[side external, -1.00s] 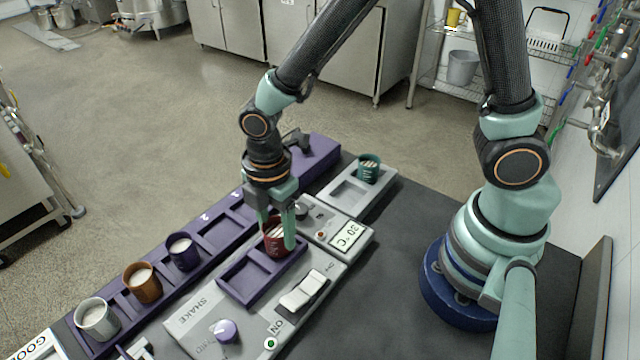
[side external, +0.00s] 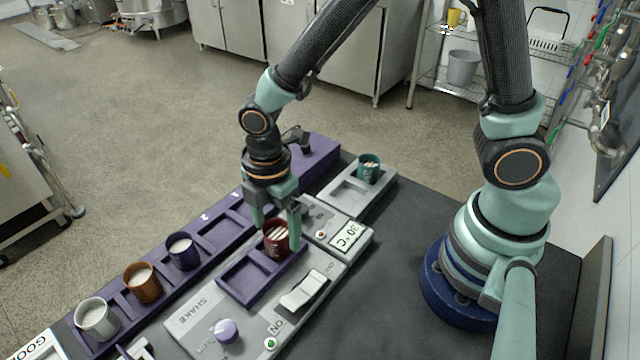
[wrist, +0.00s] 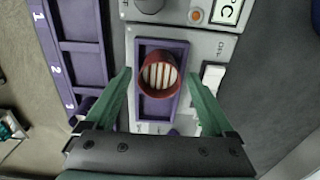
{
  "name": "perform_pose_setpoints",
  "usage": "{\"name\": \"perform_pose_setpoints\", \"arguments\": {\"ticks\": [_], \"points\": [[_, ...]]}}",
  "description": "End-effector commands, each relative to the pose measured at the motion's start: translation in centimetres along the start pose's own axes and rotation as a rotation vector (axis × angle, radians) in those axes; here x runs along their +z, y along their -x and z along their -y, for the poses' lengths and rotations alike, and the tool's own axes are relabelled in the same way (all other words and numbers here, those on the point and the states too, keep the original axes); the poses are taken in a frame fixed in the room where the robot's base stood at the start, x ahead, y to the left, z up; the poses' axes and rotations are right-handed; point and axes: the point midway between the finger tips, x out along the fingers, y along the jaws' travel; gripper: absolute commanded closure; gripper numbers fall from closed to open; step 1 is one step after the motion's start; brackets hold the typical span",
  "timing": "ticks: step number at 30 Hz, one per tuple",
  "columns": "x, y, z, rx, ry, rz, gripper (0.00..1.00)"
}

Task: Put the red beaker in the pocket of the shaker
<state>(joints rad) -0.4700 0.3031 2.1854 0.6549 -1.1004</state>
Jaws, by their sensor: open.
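The red beaker (side external: 276,243) stands upright in the far end of the purple pocket tray (side external: 238,287) on the grey shaker (side external: 190,318). Pale strips show inside the beaker. In the wrist view the red beaker (wrist: 160,90) sits within the purple tray (wrist: 160,107), near its upper end. My gripper (side external: 277,230) is open, with one finger on each side of the beaker. The wrist view shows a gap between each finger of my gripper (wrist: 159,80) and the beaker. The beaker's base is partly hidden by the tray wall.
A purple rack (side external: 215,231) on the left holds a purple (side external: 183,252), an orange (side external: 143,284) and a white cup (side external: 97,320). A green beaker (side external: 368,168) stands on a grey block behind. A white rocker switch (side external: 303,290) and a purple knob (side external: 224,330) are on the shaker.

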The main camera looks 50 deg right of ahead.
Motion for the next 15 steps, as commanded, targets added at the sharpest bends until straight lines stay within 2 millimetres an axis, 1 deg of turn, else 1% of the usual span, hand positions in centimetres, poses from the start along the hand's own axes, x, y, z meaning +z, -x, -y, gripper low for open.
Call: {"name": "perform_pose_setpoints", "arguments": {"ticks": [5, 9, 15], "points": [[-0.1, 3.3, -0.2, 0.009, 0.000, -0.004, 0.12], [-0.1, 6.2, -0.1, 0.009, 0.000, -0.004, 0.12], [-0.1, 9.6, -0.1, 0.006, 0.000, -0.003, 0.12]]}}
